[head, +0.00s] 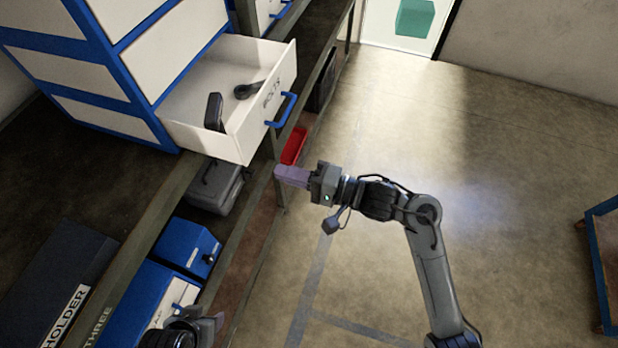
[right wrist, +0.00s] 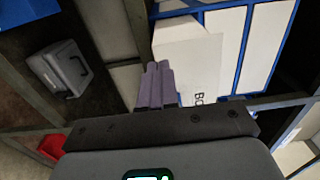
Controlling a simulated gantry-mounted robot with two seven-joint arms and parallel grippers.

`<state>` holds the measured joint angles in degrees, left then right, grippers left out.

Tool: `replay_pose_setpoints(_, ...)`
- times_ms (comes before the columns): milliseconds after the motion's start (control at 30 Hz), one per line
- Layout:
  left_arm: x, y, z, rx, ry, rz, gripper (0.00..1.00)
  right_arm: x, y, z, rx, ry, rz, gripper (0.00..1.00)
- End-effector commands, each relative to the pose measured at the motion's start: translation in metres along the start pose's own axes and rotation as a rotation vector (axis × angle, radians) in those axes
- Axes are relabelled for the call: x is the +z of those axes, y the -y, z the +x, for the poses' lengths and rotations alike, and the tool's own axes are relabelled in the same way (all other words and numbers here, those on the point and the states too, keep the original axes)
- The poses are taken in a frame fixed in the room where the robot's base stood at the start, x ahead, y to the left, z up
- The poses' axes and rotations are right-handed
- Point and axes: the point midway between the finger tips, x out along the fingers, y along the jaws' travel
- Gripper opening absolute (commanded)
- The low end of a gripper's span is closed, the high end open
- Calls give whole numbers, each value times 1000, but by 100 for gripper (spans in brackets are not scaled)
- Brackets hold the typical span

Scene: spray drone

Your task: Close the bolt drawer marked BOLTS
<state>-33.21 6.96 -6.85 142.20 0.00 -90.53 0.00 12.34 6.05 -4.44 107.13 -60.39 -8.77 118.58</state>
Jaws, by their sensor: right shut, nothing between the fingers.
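The white drawer marked BOLTS (head: 225,120) stands pulled out of the blue and white cabinet (head: 90,60) in the head view. Its blue handle (head: 281,110) is on the front face, and two dark items lie inside. My right gripper (head: 278,172) is shut and empty, a little below the drawer front and apart from it. In the right wrist view the shut fingers (right wrist: 156,70) overlap the lower left part of the drawer front (right wrist: 195,65). Part of my left gripper (head: 205,325) shows at the bottom of the head view; its fingertips are unclear.
The cabinet stands on a shelf rack. Below are a grey case (head: 215,185), a red bin (head: 294,146) and blue boxes (head: 187,247). A dark box marked HOLDER (head: 55,290) is at lower left. The floor at right is clear up to a blue-framed table (head: 603,250).

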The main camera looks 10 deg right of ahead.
Motion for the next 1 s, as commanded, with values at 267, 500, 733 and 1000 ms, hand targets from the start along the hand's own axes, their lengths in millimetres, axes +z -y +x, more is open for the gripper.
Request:
replay_pose_setpoints(267, 1, -2, 4, 7, 0, -8, 57, 0, 0, 43, -1, 1, 1, 0)
replay_pose_setpoints(500, 1, -2, 5, 5, 1, -6, 57, 0, -1, 60, 1, -1, 0, 0)
replay_pose_setpoints(733, 2, 0, 5, 0, 2, 1, 57, 0, -1, 62, 1, -1, -1, 0)
replay_pose_setpoints(1000, 1, 1, 1, -4, 4, 5, 57, -2, 2, 63, 1, -8, 0, 0)
